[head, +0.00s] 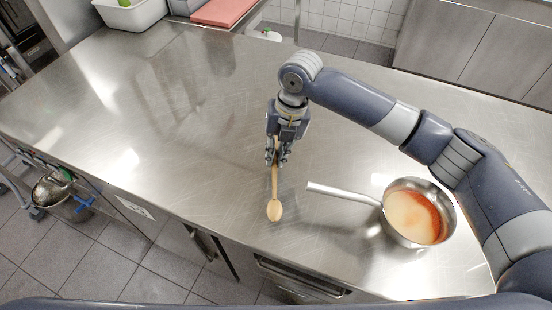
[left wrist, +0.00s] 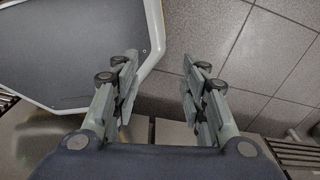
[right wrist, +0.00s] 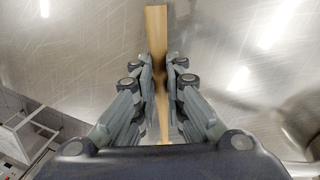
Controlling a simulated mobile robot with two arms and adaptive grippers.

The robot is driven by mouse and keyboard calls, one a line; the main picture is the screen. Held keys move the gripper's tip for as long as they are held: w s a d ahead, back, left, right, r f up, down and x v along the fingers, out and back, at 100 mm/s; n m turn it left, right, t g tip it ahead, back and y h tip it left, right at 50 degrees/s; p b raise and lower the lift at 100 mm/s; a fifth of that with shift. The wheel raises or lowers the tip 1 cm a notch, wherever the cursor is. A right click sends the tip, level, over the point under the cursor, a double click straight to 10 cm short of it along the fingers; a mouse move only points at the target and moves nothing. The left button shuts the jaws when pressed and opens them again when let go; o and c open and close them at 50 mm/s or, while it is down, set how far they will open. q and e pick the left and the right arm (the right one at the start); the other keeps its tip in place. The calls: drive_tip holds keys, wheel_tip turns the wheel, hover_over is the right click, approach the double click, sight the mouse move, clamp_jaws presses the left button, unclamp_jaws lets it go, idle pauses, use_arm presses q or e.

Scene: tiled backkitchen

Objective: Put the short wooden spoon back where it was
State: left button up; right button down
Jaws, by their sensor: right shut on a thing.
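The short wooden spoon (head: 274,208) is light wood, with its bowl toward the front edge of the steel counter. My right gripper (head: 277,160) is shut on the spoon's handle; the handle also shows between the fingers in the right wrist view (right wrist: 156,40). I cannot tell whether the spoon touches the counter. My left gripper (left wrist: 158,85) is open and empty in the left wrist view, above the floor; it does not show in the head view.
A steel saucepan (head: 448,222) with orange-red and cream contents stands right of the spoon, its handle (head: 340,193) pointing toward it. The steel counter (head: 180,120) is clear to the left. A white bin (head: 130,17) and a pink board (head: 222,12) are at the back left.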

sight(276, 160)
wheel_tip(276, 160, down, 4)
drive_tip(key=shift+w+r+p, duration=0.1)
drive_tip(key=shift+r+p, duration=0.05)
drive_tip(key=shift+p, duration=0.25)
drive_tip(key=c, duration=1.8)
unclamp_jaws()
drive_tip(key=shift+c, duration=0.2)
drive_tip(key=shift+o, duration=0.9)
drive_tip(key=shift+r, duration=0.35)
use_arm(q)
drive_tip(key=shift+w+f+b, duration=0.3)
drive_tip(key=shift+w+b, duration=0.25)
drive_tip(key=shift+w, duration=0.2)
drive_tip(key=shift+w+f+b, duration=0.25)
drive_tip(key=shift+w+b, duration=0.25)
drive_tip(key=shift+w, duration=0.25)
use_arm(e)
wheel_tip(276, 160, up, 11)
drive_tip(key=d, duration=0.2)
drive_tip(key=shift+d, duration=0.1)
